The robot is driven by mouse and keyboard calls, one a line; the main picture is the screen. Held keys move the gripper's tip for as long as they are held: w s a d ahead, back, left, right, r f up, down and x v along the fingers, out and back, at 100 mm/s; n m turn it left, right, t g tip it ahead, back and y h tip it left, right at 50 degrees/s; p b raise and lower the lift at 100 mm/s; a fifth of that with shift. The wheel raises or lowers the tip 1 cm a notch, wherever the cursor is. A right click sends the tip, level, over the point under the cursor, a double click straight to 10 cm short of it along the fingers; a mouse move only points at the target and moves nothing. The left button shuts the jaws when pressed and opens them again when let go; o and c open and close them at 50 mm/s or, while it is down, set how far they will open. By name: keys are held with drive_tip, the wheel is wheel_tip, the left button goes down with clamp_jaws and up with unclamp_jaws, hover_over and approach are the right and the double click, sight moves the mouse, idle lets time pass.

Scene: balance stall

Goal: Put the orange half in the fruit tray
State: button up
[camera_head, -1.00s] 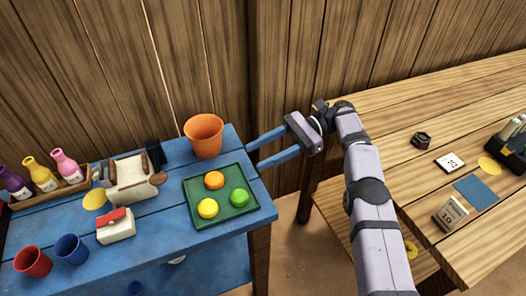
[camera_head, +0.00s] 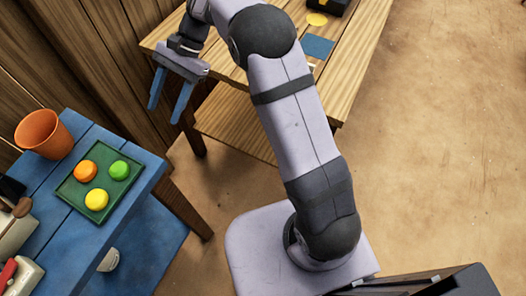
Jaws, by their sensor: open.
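The green fruit tray (camera_head: 76,203) lies on the blue table at the left in the head view. The orange half (camera_head: 86,171) sits in it at the upper left. A green fruit half (camera_head: 119,170) and a yellow fruit half (camera_head: 97,200) sit in the same tray, a little apart from it. My gripper (camera_head: 167,109) is open, with its two blue fingers apart and nothing between them. It hangs to the upper right of the tray, clear of it, in front of the wooden wall.
An orange bucket (camera_head: 44,136) stands behind the tray. A wooden table (camera_head: 352,75) with a yellow disc (camera_head: 317,19) and a blue patch (camera_head: 318,46) is at the top, partly behind my arm. A small pale item (camera_head: 108,260) is on the blue lower shelf (camera_head: 150,240).

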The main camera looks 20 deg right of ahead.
drive_tip(key=s+d+f+n+t+h, duration=0.1)
drive_tip(key=s+d+f+n+h, duration=0.1)
drive_tip(key=s+d, duration=0.4)
drive_tip(key=s+d+f+n+t+h, duration=0.2)
drive_tip(key=s+d+n+h, duration=0.1)
drive_tip(key=s+d, duration=0.4)
drive_tip(key=s+d+f+n+t+h, duration=0.1)
drive_tip(key=s+d+f+n+h, duration=0.1)
drive_tip(key=s+d, duration=0.4)
drive_tip(key=d+n, duration=0.1)
drive_tip(key=d, duration=0.3)
drive_tip(key=shift+s+d+n, duration=0.15)
drive_tip(key=shift+d+n, duration=0.1)
drive_tip(key=shift+n, duration=0.05)
drive_tip(key=shift+r, duration=0.15)
